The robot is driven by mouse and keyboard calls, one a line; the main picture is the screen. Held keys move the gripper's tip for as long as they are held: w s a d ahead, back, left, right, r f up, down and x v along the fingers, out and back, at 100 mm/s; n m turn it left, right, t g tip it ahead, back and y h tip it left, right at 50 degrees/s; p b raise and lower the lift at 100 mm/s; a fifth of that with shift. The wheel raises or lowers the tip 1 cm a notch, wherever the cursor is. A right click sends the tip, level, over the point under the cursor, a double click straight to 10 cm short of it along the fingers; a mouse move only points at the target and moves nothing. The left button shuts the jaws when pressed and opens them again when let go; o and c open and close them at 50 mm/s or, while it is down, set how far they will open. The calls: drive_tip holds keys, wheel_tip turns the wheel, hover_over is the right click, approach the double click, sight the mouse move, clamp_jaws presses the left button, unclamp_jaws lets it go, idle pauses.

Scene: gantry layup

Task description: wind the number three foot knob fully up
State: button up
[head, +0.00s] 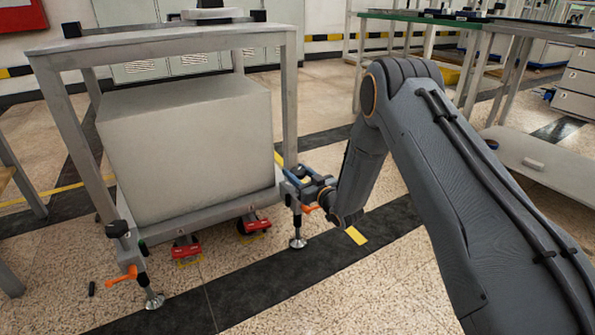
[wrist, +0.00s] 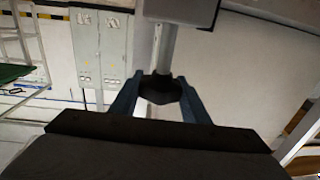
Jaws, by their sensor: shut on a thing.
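My gripper (head: 303,181) is at the front right leg of the grey metal frame, just above its levelling foot (head: 298,241). In the wrist view, its two blue fingers stand on either side of a black foot knob (wrist: 160,88) and are shut on it. In the head view the fingers and wrist mostly hide this knob. An orange lever (head: 309,209) shows just below the gripper. No number can be read on the knob.
The frame (head: 160,41) carries a large pale block (head: 190,150). Its front left corner has another black knob (head: 117,229), an orange lever (head: 121,276) and a foot (head: 154,300). Red castors (head: 187,249) sit underneath.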

drive_tip(key=n+g+y, duration=0.2)
drive_tip(key=n+g+y+b, duration=0.1)
drive_tip(key=n+g+y, duration=0.1)
drive_tip(key=shift+w+d+f+g, duration=0.1)
drive_tip(key=shift+d+f+g, duration=0.05)
drive_tip(key=shift+g, duration=0.15)
drive_tip(key=shift+n+g+y+b, duration=0.55)
drive_tip(key=shift+n+g+y, duration=0.2)
drive_tip(key=shift+g, duration=0.35)
drive_tip(key=o, duration=1)
drive_tip(key=shift+d, duration=0.1)
drive_tip(key=shift+o, duration=0.2)
drive_tip(key=shift+a+n+g, duration=0.25)
drive_tip(key=shift+g, duration=0.05)
drive_tip(key=shift+p+v, duration=1.6)
drive_tip(key=shift+v, duration=2.4)
drive_tip(key=shift+a, duration=0.1)
drive_tip(key=shift+a, duration=0.1)
